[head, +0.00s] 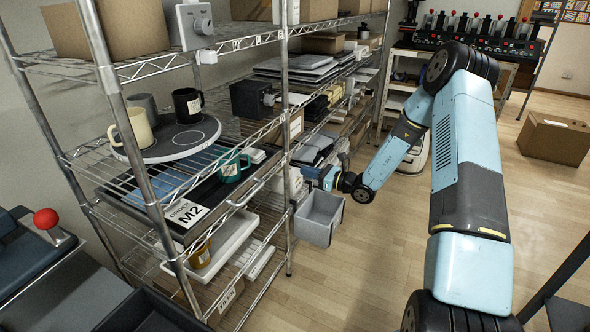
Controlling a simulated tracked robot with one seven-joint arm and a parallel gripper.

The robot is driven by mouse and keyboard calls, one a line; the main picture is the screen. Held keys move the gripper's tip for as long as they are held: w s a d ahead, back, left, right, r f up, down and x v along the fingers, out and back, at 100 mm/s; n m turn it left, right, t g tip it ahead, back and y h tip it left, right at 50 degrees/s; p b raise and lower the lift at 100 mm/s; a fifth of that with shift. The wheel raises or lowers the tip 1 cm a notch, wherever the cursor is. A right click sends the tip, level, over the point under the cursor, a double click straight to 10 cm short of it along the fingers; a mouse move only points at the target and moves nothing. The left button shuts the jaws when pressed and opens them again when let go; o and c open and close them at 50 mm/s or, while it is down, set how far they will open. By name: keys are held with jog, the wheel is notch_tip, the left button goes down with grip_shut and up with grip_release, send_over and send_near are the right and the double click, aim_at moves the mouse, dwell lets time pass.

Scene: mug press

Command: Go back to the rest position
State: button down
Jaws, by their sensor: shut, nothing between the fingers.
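My blue and black arm reaches from the lower right, up over the elbow, and down toward the wire shelf (289,120). My gripper (312,173) is at the shelf's right edge, above a grey bin (320,216). It is small in the head view; it is shut and holds nothing. On the shelf, a cream mug (133,131), a black mug (187,106) and a grey mug (145,104) are at a round grey plate (167,150). A teal mug (231,169) stands on the dark tray labelled M2 (120,199), left of my gripper.
A yellow mug (200,255) sits on a lower shelf level. A machine with a red knob (46,219) is at the lower left. A cardboard box (554,138) lies on the floor at right. The bench (470,70) with mug presses stands at the back.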

jog(key=s+a+r+n+g+h, duration=0.1)
jog(key=s+r+n+g+h, duration=0.4)
jog(key=s+r+n+g, duration=0.9)
jog(key=s+d+r+n+t+h, duration=0.3)
jog(key=s+r, duration=0.3)
jog(key=s, duration=0.3)
jog(key=s+d+r+n+t+h, duration=0.3)
jog(key=s+d+r, duration=0.3)
jog(key=s, duration=0.4)
jog(key=s+d+r+n+t+h, duration=0.4)
jog(key=s+r, duration=0.2)
jog(key=s, duration=0.3)
jog(key=shift+s+d+r, duration=0.2)
jog(key=shift+s, duration=0.15)
jog(key=c, duration=1.8)
grip_release()
